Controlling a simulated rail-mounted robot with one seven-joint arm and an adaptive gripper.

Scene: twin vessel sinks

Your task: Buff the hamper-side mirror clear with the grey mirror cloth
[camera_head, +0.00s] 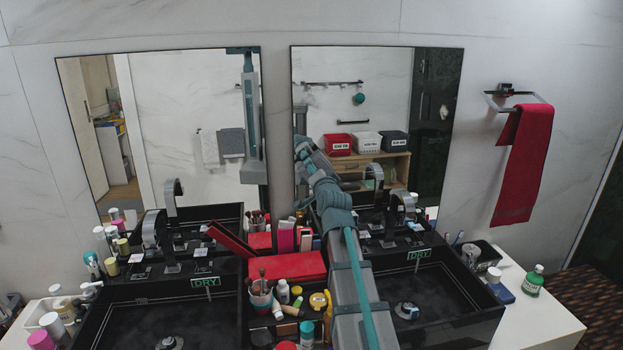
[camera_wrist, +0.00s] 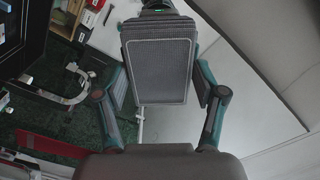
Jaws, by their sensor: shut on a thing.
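Two framed mirrors hang on the wall: a left mirror (camera_head: 190,100) and a right mirror (camera_head: 430,80). No hamper is clearly visible to mark which is the hamper-side one. Both show reflections, and I cannot make out any haze. My gripper (camera_head: 303,147) is near the lower left edge of the right mirror; I cannot tell whether it touches the glass. In the wrist view my gripper (camera_wrist: 160,85) is shut on the grey mirror cloth (camera_wrist: 160,65), a flat dark pad with a light border, between its fingers. The cloth is not distinct in the head view.
Black sinks stand at left (camera_head: 120,310) and right (camera_head: 450,290), with tall taps (camera_head: 168,240) behind. Bottles, brushes and a red box (camera_head: 290,267) crowd the middle, beside my arm. A red towel (camera_head: 520,160) hangs at right. A green bottle (camera_head: 533,281) stands on the right counter.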

